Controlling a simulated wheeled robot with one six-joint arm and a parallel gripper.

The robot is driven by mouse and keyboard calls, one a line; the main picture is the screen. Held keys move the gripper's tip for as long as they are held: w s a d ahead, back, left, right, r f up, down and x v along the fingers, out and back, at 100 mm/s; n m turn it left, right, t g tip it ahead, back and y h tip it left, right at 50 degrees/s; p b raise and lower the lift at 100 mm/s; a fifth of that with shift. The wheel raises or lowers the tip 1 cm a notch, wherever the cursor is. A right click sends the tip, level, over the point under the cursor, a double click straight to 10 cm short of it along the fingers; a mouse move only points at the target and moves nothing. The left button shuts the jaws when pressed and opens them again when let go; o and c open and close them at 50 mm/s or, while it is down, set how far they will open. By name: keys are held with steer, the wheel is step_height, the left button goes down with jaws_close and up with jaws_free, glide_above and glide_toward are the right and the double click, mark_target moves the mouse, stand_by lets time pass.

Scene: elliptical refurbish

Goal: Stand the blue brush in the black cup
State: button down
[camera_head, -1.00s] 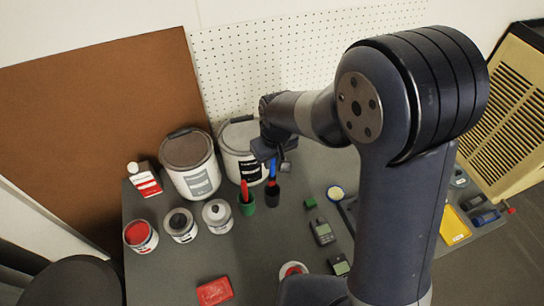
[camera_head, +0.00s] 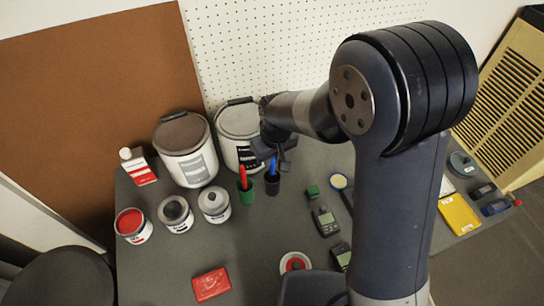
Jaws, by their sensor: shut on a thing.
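The blue brush (camera_head: 273,166) is upright beneath my gripper (camera_head: 282,158), its blue part showing just above the black cup (camera_head: 272,185). My gripper is shut on the brush near its top, though the fingertips are small and partly hidden by the wrist. The brush's lower end is hidden by or behind the cup's rim. I cannot tell whether it rests on the cup's bottom. The cup stands upright on the grey table (camera_head: 250,245).
A green cup (camera_head: 245,194) with a red brush (camera_head: 242,175) stands close left of the black cup. Large paint pails (camera_head: 187,155) stand behind, with small cans (camera_head: 214,205) to the left. A green block (camera_head: 312,191) and a meter (camera_head: 325,221) lie right.

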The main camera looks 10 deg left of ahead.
steer(key=c, duration=1.3)
jaws_free()
step_height(320, 180, up, 11)
steer(key=s+d, duration=0.1)
steer(key=shift+f, duration=0.15)
steer(key=shift+f, duration=0.1)
steer(key=f, duration=0.7)
steer(key=w+a+f, duration=0.1)
steer(key=f, duration=0.2)
steer(key=shift+f, duration=0.35)
steer(key=shift+w+r+p, duration=0.1)
steer(key=shift+r+p, duration=0.5)
steer(key=shift+r, duration=0.1)
steer(key=shift+r+p, duration=0.55)
steer(key=shift+r, duration=0.25)
